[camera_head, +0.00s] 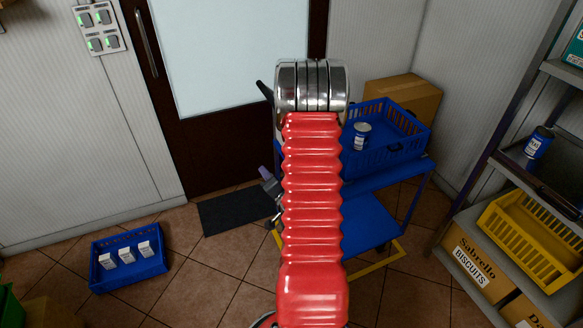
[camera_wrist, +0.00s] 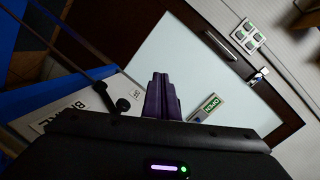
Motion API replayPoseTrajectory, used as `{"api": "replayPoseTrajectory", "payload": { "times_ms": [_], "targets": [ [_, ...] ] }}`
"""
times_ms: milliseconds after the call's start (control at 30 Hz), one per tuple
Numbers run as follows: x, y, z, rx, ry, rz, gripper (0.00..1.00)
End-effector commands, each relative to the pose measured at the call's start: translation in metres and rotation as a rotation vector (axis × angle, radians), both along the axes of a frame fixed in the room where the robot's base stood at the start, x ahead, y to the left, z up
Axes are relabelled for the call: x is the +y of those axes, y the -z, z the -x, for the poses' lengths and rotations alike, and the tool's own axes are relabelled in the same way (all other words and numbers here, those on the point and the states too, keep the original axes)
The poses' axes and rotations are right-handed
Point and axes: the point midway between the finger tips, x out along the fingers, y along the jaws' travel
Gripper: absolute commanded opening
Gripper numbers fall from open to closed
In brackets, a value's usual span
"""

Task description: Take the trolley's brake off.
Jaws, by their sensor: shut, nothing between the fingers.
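The blue trolley (camera_head: 395,178) stands in front of the door, partly hidden behind my red arm in the head view. In the wrist view a white plate lettered BRAKE (camera_wrist: 65,113) shows at the left. A black lever with a round knob (camera_wrist: 122,104) sticks out over this plate. My gripper (camera_wrist: 160,82) has its purple fingers together and empty, to the right of the knob and apart from it in the picture. In the head view the gripper (camera_head: 265,173) shows at the trolley's left side. The brake plate is hidden there.
Yellow floor marking (camera_head: 392,256) lies beneath. A blue crate of cartons (camera_head: 128,280) is on the floor at left. A shelf rack (camera_head: 468,213) stands at right.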

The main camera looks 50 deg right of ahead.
Motion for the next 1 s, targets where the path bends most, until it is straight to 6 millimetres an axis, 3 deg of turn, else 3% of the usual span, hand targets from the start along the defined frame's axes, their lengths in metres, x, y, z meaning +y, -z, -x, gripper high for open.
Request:
{"api": "replayPoseTrajectory", "payload": {
  "times_ms": [300, 600, 767, 1000],
  "targets": [
    [-0.020, 0.037, 0.063, -0.267, 0.103, -0.154, 0.00],
    [-0.023, 0.055, 0.124, -0.516, 0.185, -0.264, 0.00],
    [-0.023, 0.057, 0.136, -0.569, 0.199, -0.282, 0.00],
    [-0.023, 0.056, 0.136, -0.572, 0.199, -0.283, 0.00]
  ]
}}
